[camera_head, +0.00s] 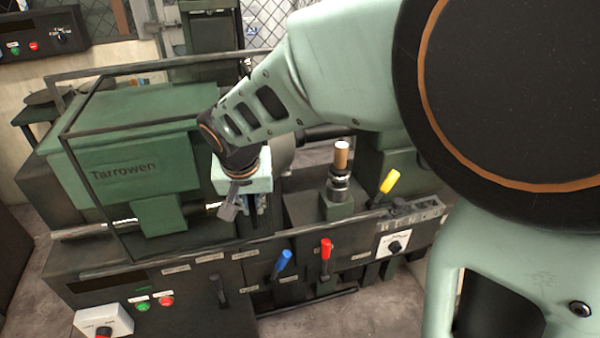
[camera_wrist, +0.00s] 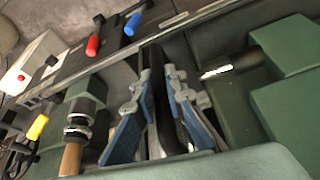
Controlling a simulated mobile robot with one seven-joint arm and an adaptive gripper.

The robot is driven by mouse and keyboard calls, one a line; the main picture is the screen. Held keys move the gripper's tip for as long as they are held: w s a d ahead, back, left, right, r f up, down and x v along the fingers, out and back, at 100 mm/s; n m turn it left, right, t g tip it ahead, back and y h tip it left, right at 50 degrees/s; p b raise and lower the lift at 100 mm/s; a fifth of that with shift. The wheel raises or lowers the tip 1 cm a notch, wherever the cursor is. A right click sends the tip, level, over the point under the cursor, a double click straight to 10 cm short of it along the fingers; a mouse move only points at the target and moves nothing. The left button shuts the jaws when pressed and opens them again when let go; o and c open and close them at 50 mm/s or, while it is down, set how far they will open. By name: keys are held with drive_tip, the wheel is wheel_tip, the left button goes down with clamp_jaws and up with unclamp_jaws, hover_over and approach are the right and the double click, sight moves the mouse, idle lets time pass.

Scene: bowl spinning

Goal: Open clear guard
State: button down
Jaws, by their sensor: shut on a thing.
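The clear guard (camera_head: 130,127) is a see-through cover with a thin dark frame. It stands over the green headstock marked "Tarrowen" on the left part of the lathe. My gripper (camera_head: 240,208) is at the right end of the guard, low at its front. In the wrist view my gripper (camera_wrist: 160,95) has its two blue-padded fingers on either side of a dark upright bar, which looks like part of the guard's frame. The fingers are shut on it. The exact contact is partly hidden by the fingers and wrist.
On the lathe, a post with a tan handle (camera_head: 341,157) and a yellow-tipped lever (camera_head: 388,183) stand right of my gripper. Blue (camera_head: 283,262) and red (camera_head: 326,250) levers stick out in front. A control box (camera_head: 103,322) is at lower left. Wire fencing is behind.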

sight(215, 211)
drive_tip(key=a, duration=0.2)
drive_tip(key=s+a+b, duration=0.1)
drive_tip(key=a, duration=0.2)
drive_tip(key=s+a, duration=0.1)
drive_tip(key=a, duration=0.1)
drive_tip(key=shift+s+a+b, duration=0.2)
drive_tip(key=shift+b, duration=0.15)
drive_tip(key=c, duration=2)
unclamp_jaws()
drive_tip(key=shift+o, duration=0.2)
drive_tip(key=v, duration=1.2)
drive_tip(key=shift+r, duration=0.2)
